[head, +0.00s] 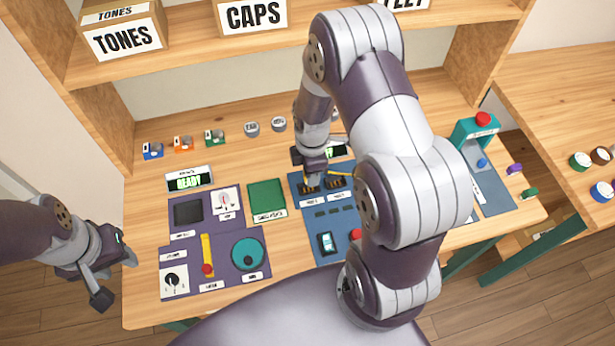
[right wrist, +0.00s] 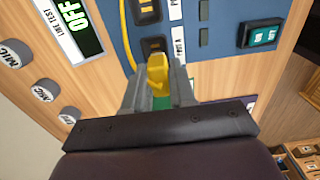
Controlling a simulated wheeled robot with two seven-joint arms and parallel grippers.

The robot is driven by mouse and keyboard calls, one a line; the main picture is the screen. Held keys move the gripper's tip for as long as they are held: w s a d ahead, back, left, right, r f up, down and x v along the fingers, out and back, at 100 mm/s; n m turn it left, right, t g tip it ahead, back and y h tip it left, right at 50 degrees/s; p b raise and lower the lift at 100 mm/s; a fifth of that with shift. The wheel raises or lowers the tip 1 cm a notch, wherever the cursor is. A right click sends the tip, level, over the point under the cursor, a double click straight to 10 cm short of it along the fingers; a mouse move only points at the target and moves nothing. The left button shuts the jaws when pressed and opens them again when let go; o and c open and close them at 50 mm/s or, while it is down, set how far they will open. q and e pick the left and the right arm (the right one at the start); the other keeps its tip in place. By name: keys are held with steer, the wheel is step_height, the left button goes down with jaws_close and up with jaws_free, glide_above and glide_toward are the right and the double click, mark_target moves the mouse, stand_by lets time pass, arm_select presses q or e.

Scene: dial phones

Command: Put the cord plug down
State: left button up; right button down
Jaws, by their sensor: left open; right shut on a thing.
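My right gripper (right wrist: 158,85) is shut on the yellow cord plug (right wrist: 157,72), which shows between its two grey fingers in the right wrist view. The yellow cord (right wrist: 125,40) runs along the blue panel (right wrist: 202,15) beside the plug. The plug is close to a dark port block (right wrist: 153,46); I cannot tell whether they touch. A second dark port block (right wrist: 147,10) lies beyond it. In the head view my right gripper (head: 312,178) is over the blue panel, and my arm hides part of it. My left gripper (head: 100,278) is open and empty, off the table's left front corner.
A display (right wrist: 72,25) reading OFF stands beside the blue panel. Several knobs (right wrist: 45,90) line the bare wood at the back. A purple panel (head: 215,255) with dials lies to the left. A teal stand (head: 477,128) with a red button is at the right.

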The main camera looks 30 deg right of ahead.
steer(key=shift+w+a+f, duration=0.2)
steer(key=shift+w+f, duration=0.05)
steer(key=shift+w, duration=0.05)
step_height(320, 180, down, 4)
steer(key=shift+w+f, duration=0.1)
